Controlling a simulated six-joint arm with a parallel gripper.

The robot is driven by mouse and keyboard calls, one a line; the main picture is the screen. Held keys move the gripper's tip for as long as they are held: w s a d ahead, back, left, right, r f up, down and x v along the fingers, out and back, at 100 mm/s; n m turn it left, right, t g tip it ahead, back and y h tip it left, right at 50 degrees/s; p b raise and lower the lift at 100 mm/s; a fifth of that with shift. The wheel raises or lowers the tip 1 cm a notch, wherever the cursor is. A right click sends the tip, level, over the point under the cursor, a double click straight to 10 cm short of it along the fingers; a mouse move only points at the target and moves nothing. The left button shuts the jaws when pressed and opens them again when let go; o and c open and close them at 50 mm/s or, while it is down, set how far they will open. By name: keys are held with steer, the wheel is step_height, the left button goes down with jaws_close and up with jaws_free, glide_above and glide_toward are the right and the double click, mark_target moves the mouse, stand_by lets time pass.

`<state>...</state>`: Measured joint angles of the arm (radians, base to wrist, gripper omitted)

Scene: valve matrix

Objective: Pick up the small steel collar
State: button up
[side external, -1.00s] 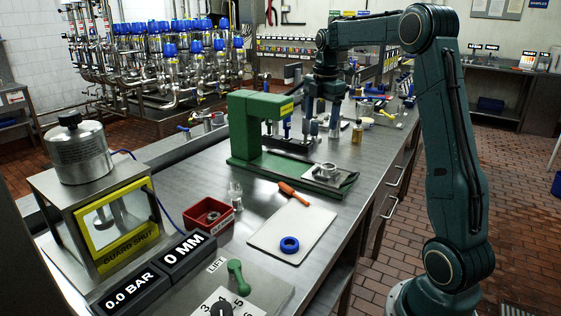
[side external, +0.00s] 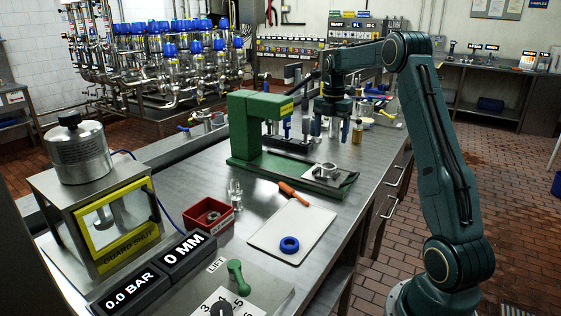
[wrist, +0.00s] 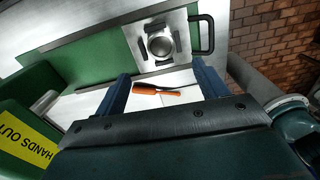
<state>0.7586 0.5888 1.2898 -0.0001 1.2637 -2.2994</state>
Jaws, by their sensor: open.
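A small steel ring-shaped part, which looks like the collar (side external: 325,170), sits on a square steel plate (side external: 343,181) on the base of the green press (side external: 246,130). In the wrist view the collar (wrist: 160,43) appears from above, as a round ring with an open centre and blocks around it. My gripper (side external: 331,131) is above the bench behind the press base, apart from the collar. In the wrist view its two blue fingers (wrist: 161,71) are spread wide with nothing between them. The collar lies beyond the fingertips.
A red bin (side external: 190,224) holds another ring-like part. The press column rises left of the collar.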

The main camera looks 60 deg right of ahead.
glide_above(328, 166)
steer(key=shift+f, duration=2.75)
steer(key=shift+s+f, duration=0.1)
steer(key=shift+f, duration=2.55)
steer(key=shift+r, duration=0.1)
steer(key=c, duration=1.3)
